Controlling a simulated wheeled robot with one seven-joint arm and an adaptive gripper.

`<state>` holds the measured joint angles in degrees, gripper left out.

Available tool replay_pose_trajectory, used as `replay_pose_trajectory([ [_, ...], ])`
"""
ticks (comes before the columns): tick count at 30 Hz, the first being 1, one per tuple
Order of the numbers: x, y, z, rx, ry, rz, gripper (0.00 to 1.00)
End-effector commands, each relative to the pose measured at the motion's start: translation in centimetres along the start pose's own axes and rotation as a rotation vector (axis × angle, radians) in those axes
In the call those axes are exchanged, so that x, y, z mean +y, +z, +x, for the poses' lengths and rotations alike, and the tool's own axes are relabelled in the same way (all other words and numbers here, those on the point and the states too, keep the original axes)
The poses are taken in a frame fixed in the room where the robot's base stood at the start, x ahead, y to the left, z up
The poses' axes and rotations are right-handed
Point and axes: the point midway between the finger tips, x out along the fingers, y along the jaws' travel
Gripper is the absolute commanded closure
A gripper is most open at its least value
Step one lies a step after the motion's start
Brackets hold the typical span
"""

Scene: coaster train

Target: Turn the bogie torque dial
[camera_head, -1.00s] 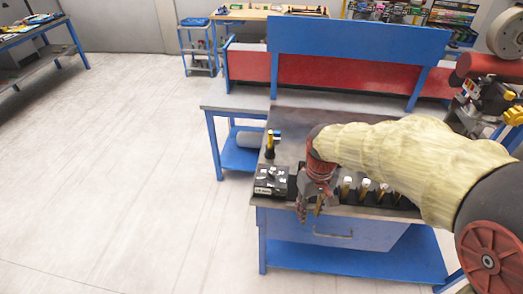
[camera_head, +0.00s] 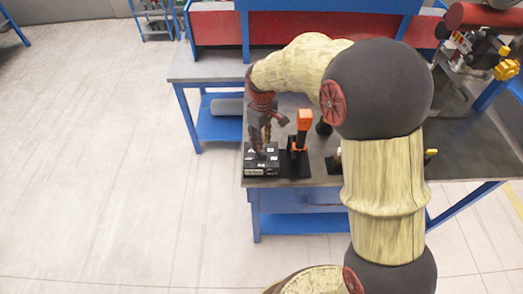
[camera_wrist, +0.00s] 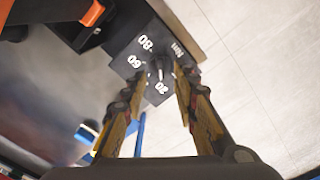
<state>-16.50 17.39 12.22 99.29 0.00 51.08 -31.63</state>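The torque dial is a black box (camera_head: 262,170) with white number labels, at the left front corner of the grey workbench. In the wrist view the box face (camera_wrist: 122,62) shows 80, 60, 20 and Nm, with a small grey pointer or knob (camera_wrist: 158,70) in the middle. My gripper (camera_head: 261,148) points down just above the box. In the wrist view its two fingers (camera_wrist: 163,78) are apart, one on each side of the knob. I cannot tell whether they touch it.
An orange-topped tool (camera_head: 304,120) stands in a black holder right beside the dial box. A grey cylinder (camera_head: 227,107) lies on the lower blue side shelf. My arm hides much of the bench (camera_head: 470,145). The floor (camera_head: 110,180) at left is clear.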

Motion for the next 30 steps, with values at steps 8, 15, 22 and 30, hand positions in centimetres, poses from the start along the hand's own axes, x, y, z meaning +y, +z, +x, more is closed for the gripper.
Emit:
replay_pose_trajectory([
  [8,0.0,0.1,4.3,-0.002,-0.001,0.001,0.71],
  [15,0.0,0.0,5.3,0.000,0.000,0.001,0.71],
  [22,0.0,0.0,5.4,0.000,0.000,0.001,0.72],
  [30,0.0,0.0,5.4,0.000,0.000,0.002,0.88],
])
